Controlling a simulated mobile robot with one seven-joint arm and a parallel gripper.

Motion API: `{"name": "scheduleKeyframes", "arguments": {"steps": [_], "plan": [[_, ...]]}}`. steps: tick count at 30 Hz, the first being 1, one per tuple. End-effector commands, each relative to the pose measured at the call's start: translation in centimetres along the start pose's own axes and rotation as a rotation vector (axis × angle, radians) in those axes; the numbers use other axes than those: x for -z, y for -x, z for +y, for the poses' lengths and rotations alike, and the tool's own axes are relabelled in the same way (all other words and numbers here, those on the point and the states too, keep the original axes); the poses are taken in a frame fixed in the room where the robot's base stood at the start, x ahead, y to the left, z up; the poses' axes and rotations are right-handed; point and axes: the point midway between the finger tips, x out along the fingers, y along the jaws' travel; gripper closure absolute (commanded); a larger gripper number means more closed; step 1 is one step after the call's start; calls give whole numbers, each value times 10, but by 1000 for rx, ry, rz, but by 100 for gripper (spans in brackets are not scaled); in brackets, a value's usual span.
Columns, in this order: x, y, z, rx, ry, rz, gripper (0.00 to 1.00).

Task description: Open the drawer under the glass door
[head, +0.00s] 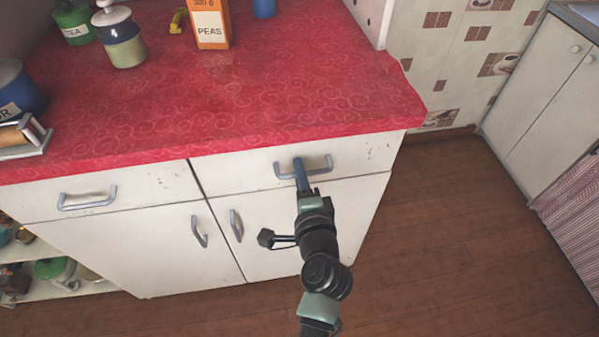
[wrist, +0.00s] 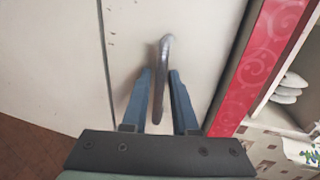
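The right drawer (head: 362,156) is a white front under the red counter edge, and it is closed. Its grey bar handle (head: 320,168) is partly hidden by my gripper (head: 301,172). In the wrist view the handle (wrist: 162,75) lies between the two blue fingers of my gripper (wrist: 160,78), one finger on each side. The fingers look open, with narrow gaps beside the bar. A second drawer (head: 140,190), to the left, is also closed, with its own handle (head: 88,199). I cannot make out a glass door in either view.
Below the drawers are two closed cupboard doors (head: 180,245) with upright handles. The red counter (head: 240,110) holds a PEAS box (head: 210,22) and canisters at the back and left. An open shelf (head: 60,290) is at lower left. The wooden floor (head: 455,235) is clear at right.

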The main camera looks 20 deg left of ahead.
Motion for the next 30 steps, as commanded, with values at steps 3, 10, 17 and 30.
{"name": "scheduleKeyframes", "arguments": {"steps": [3, 10, 17, 30], "plan": [[0, -3, 0, 0, 0, 0, 73], [0, -2, 0, 0, 0, 0, 78], [0, -2, 0, 0, 0, 0, 100], [0, -2, 0, -1, 0, 0, 100]]}}
